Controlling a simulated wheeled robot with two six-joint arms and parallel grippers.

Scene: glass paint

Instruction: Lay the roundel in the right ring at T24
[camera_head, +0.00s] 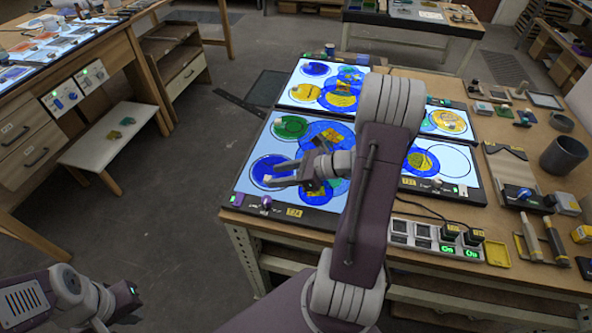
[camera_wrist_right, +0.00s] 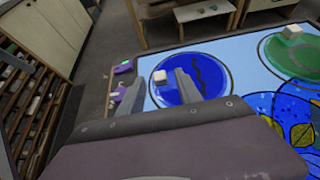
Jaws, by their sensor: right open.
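The T24 light panel (camera_head: 240,207) is at the near left of the workbench, with a yellow T24 label at its front edge. A blue roundel (camera_wrist_right: 205,80) with a dark squiggle and a white knob (camera_wrist_right: 160,77) lies on it within a dark ring outline; a pale margin shows around part of it. A green roundel (camera_wrist_right: 275,50) with its own white knob lies in another ring; it also shows in the head view (camera_head: 290,126). My right gripper (camera_wrist_right: 160,80) is open, its fingers apart on either side of the blue roundel's knob. My left gripper (camera_head: 128,302) hangs low at left; its fingers are unclear.
Overlapping blue and amber pieces (camera_wrist_right: 290,112) lie beside the blue roundel. Another lit panel (camera_head: 312,72) is behind. A switch box (camera_head: 420,233), a grey cup (camera_head: 563,154) and tools stand at right. A bench (camera_head: 108,135) stands across the floor.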

